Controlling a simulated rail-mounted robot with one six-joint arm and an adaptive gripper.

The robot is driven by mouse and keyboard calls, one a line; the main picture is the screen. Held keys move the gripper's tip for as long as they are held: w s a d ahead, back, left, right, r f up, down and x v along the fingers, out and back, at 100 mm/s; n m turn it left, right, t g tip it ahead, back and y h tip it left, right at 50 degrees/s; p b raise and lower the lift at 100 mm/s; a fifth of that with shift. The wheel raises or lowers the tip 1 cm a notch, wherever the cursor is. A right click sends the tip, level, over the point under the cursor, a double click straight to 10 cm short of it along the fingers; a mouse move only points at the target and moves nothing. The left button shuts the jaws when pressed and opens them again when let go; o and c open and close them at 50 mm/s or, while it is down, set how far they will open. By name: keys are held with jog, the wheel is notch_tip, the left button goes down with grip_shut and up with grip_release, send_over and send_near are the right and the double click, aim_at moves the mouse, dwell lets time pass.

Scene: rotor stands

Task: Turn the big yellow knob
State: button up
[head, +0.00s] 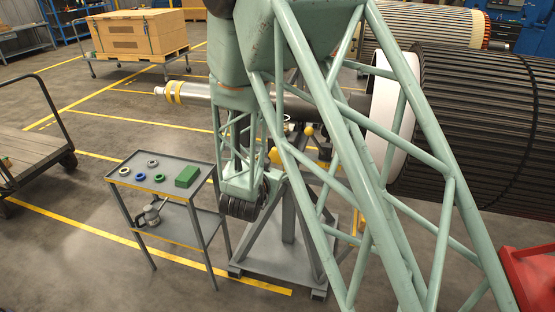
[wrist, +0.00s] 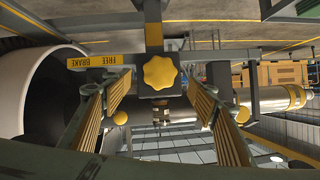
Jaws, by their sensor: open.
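The big yellow knob (wrist: 160,72) has a lobed, star-like rim and sits on a dark block on the stand, near the middle of the wrist view. My gripper (wrist: 159,88) is open, with one ribbed finger to the left of the knob and one to the right. No contact with the knob shows, and the gap in depth is hard to judge. A yellow plate (wrist: 94,61) reading FREE and BRAKE is left of the knob. In the head view, my arm covers much of the stand (head: 285,258), and I cannot make out the big knob or fingertips there.
Smaller yellow balls (wrist: 120,118) flank the knob below. A steel shaft (head: 195,95) runs from the large black rotor (head: 480,130) across the stand. A grey cart (head: 130,190) with rings and a green box stands left of the stand. Open floor lies beyond it.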

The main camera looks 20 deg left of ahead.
aim_at(277, 158)
jog(key=shift+b+x, duration=0.8)
jog(key=shift+x, duration=4)
jog(key=shift+c, duration=0.5)
jog(key=c, duration=0.8)
